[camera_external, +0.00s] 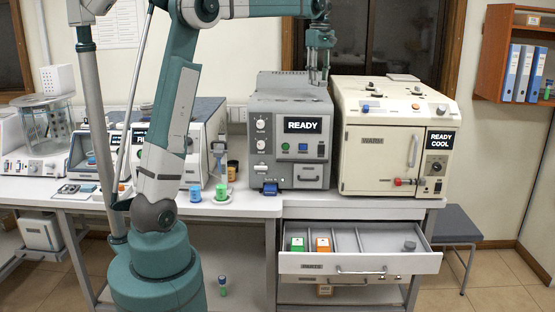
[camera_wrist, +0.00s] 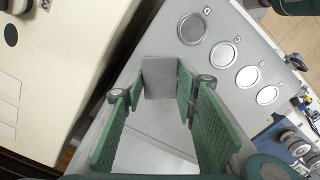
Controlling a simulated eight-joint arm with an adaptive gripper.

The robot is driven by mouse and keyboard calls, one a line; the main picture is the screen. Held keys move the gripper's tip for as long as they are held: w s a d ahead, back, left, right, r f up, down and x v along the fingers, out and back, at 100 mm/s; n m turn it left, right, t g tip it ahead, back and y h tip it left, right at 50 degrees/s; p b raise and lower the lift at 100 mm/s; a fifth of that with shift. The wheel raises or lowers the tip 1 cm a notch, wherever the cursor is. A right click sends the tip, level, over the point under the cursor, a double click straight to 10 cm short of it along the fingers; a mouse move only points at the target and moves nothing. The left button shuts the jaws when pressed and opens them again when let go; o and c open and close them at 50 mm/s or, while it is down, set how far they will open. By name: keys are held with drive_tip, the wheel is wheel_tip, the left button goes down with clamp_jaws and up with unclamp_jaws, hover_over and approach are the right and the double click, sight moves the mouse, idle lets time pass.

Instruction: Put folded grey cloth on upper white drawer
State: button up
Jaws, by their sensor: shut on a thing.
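My gripper (camera_external: 318,76) is at the right part of the grey READY machine's top, beside the cream machine. In the wrist view my gripper (camera_wrist: 158,92) has its green-padded fingers closed on a small grey block-like piece, the folded grey cloth (camera_wrist: 160,76). The cloth is at the fingertips, over the machine's grey top; I cannot tell whether it touches that surface. The cloth is hard to make out in the external view. The upper white drawer (camera_external: 345,263) is pulled open below the bench; a green box, an orange box and a grey round piece are in its divided compartments.
The grey machine (camera_external: 290,130) and the cream machine (camera_external: 395,135) stand side by side on the bench, with a narrow gap between them. A dark stool (camera_external: 455,225) stands right of the drawer. A blue cup (camera_external: 195,193) and green cup stand left on the bench.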

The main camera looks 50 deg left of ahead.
drive_tip(key=d+m+b, duration=0.1)
drive_tip(key=d, duration=0.6)
drive_tip(key=d+m+b, duration=0.1)
drive_tip(key=d, duration=0.7)
drive_tip(key=d+m+b, duration=0.1)
drive_tip(key=d, duration=0.7)
drive_tip(key=shift+s+f+m, duration=0.1)
drive_tip(key=shift+s+m, duration=0.05)
drive_tip(key=shift+m, duration=0.15)
drive_tip(key=s+d+m+b, duration=0.2)
drive_tip(key=s+d, duration=0.1)
drive_tip(key=d, duration=0.7)
drive_tip(key=s+d+m+b, duration=0.1)
drive_tip(key=s+d+b, duration=0.15)
drive_tip(key=d, duration=0.75)
drive_tip(key=p, duration=0.1)
hover_over(382, 246)
drive_tip(key=s+d, duration=0.2)
drive_tip(key=s, duration=0.2)
wheel_tip(382, 246, down, 51)
drive_tip(key=shift+s+d, duration=0.1)
drive_tip(key=shift+s, duration=0.1)
drive_tip(key=shift+f+b, duration=0.65)
drive_tip(key=shift+f, duration=2.45)
drive_tip(key=shift+f+b, duration=0.45)
drive_tip(key=shift+f, duration=1.45)
drive_tip(key=shift+f, duration=0.15)
